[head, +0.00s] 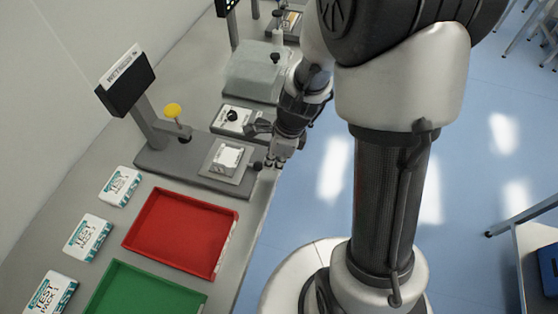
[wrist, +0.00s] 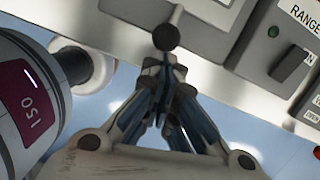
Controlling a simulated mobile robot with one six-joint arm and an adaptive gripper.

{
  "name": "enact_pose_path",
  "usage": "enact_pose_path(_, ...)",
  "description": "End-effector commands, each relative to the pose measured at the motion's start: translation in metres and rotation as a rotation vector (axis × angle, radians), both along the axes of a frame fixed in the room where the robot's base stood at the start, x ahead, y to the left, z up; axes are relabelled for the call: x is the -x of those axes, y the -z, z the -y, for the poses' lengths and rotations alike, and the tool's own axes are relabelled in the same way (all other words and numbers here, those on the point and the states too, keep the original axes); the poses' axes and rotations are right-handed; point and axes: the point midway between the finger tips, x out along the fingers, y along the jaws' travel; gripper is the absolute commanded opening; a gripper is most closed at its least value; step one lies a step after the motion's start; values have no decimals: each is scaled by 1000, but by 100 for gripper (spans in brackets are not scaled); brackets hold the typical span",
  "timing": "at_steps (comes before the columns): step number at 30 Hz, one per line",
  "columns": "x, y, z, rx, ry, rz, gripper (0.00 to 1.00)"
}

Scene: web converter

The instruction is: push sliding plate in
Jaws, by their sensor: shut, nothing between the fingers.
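The sliding plate (head: 238,181) is a flat grey plate on the base of the tester in the head view, with a white block (head: 226,159) on it. Its dark round knob (head: 257,166) sticks out over the bench's front edge. In the wrist view the knob (wrist: 166,37) is on a short stem from the pale machine edge. My gripper (head: 273,163) is just in front of the knob. In the wrist view my gripper (wrist: 164,66) is shut and empty, its fingertips close to the knob; I cannot tell whether they touch.
A control box (head: 233,119) with a black switch stands beside the plate. A yellow disc (head: 173,110) and a dark display (head: 126,80) rise behind it. A red tray (head: 177,233), a green tray (head: 147,291) and several test packs (head: 88,237) lie nearer along the bench.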

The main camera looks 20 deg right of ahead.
Motion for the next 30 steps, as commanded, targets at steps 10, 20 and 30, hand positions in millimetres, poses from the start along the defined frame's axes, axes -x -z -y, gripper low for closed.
enact_pose_path(10, -52, -6, -73, 0, -6, -2, 0)
enact_pose_path(20, -68, -1, -94, 0, -1, 2, 0)
enact_pose_path(30, -68, -1, -92, -1, -1, 3, 0)
